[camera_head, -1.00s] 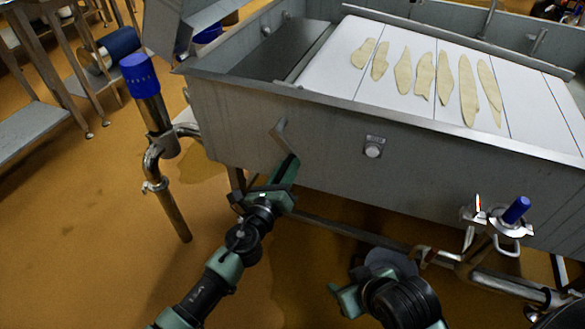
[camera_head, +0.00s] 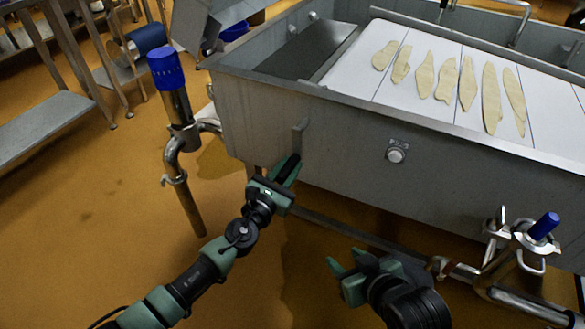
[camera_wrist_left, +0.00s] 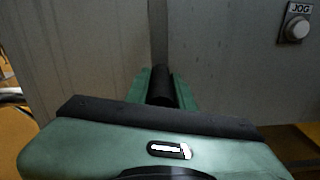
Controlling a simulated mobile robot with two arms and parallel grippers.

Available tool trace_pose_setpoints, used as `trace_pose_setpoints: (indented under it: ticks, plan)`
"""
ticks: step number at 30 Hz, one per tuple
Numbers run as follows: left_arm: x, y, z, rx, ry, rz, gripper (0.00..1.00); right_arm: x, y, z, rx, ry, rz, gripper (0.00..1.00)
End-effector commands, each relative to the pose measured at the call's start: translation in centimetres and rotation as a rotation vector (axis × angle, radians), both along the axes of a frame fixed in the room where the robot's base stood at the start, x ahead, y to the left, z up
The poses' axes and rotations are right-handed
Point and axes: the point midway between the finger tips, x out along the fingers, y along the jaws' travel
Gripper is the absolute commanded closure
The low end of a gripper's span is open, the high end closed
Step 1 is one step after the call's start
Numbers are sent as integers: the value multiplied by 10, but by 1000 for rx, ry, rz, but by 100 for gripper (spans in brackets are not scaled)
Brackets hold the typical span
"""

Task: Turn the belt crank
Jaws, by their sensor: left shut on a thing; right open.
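The belt crank (camera_head: 298,137) is a grey metal arm on the front wall of the steel vat (camera_head: 340,150), near its left end. It stands nearly upright. My left gripper (camera_head: 287,170) is shut on the crank's dark grip at the lower end. In the left wrist view the black grip (camera_wrist_left: 160,86) lies between the green fingers, with the grey crank arm (camera_wrist_left: 158,35) rising behind it. The fingers hide part of the grip. My right gripper (camera_head: 350,264) is open and empty, low in front of the vat.
A JOG button (camera_head: 396,155) sits on the vat wall right of the crank. A blue-capped pipe (camera_head: 170,75) stands left of the vat; a blue-handled valve (camera_head: 540,228) is at right. Several pale pieces (camera_head: 447,80) lie on the white belt (camera_head: 350,75).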

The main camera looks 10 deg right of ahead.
Motion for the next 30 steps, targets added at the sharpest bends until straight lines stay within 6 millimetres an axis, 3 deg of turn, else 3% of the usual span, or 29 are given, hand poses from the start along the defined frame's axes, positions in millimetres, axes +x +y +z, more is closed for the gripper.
trace_pose_setpoints:
  ticks: [14, 15, 17, 30]
  plan:
    - [2, 3, -1, 16, -9, 2, 100, 1, 0, 1, 1, -5, 0, 55]
    - [2, 3, -1, 15, -9, 2, 74, 1, 0, 1, 2, -5, 1, 55]
    - [2, 3, -1, 15, -9, 2, 57, 1, 0, 1, 1, -5, 0, 55]
    - [-3, 5, 0, 13, -9, 1, 55, -4, -1, -2, -5, 25, 0, 55]
